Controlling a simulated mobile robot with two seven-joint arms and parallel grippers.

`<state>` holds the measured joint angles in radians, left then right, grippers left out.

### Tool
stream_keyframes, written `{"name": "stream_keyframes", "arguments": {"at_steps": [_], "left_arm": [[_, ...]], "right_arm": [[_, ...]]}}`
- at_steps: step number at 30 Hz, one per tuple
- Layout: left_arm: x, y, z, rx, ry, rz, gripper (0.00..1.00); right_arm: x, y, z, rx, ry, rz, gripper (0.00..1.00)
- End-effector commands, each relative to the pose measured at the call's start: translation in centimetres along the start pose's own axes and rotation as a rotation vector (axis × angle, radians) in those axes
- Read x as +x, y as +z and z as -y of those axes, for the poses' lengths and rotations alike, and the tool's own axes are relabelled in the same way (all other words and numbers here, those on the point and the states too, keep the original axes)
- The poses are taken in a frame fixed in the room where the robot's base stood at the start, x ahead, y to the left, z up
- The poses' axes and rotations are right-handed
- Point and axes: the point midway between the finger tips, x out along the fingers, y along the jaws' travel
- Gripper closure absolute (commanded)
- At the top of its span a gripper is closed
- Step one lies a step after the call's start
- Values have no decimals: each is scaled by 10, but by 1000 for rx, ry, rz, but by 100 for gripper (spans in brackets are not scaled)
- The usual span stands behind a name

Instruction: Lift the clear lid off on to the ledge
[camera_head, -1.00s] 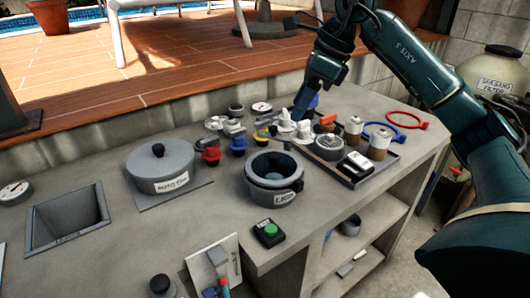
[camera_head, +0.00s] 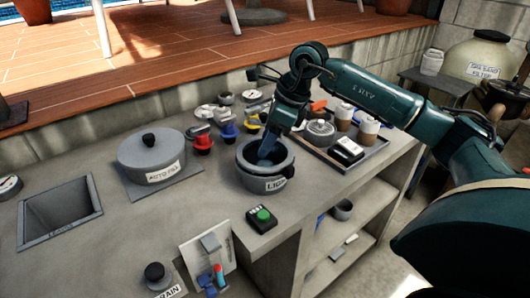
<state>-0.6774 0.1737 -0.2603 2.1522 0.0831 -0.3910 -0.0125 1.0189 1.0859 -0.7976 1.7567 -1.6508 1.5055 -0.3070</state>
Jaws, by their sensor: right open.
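The grey round pot labelled with a word starting "LIG" (camera_head: 262,185) stands on the counter near its front edge. A clear lid cannot be made out for certain; a dark, glossy round top shows inside the pot's rim. My right gripper (camera_head: 267,157) reaches down from above, its open blue fingertips over or just inside the pot's rim. The fingers and wrist hide much of the pot's middle, so contact cannot be told. The stone ledge (camera_head: 60,140) runs behind the counter below the wooden deck. My left gripper is not in view.
A lidded grey pot labelled "AUTO FILL" (camera_head: 150,158) stands left. Coloured valve knobs (camera_head: 203,143) sit behind the pot. A dark tray (camera_head: 318,152) with jars is at right. A green button box (camera_head: 262,218) is in front. A square drain opening (camera_head: 60,210) lies far left.

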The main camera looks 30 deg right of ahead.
Motion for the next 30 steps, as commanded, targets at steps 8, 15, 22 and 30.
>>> {"name": "stream_keyframes", "arguments": {"at_steps": [8, 15, 22, 30], "left_arm": [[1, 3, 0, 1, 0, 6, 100], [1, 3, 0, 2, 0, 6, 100], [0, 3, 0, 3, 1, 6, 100], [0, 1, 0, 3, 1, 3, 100]], "right_arm": [[3, 0, 0, 0, -1, 0, 49], [3, 0, 0, 0, -1, 0, 69], [3, 0, 0, 0, -1, 0, 88], [2, 0, 1, 0, -2, 1, 100]]}}
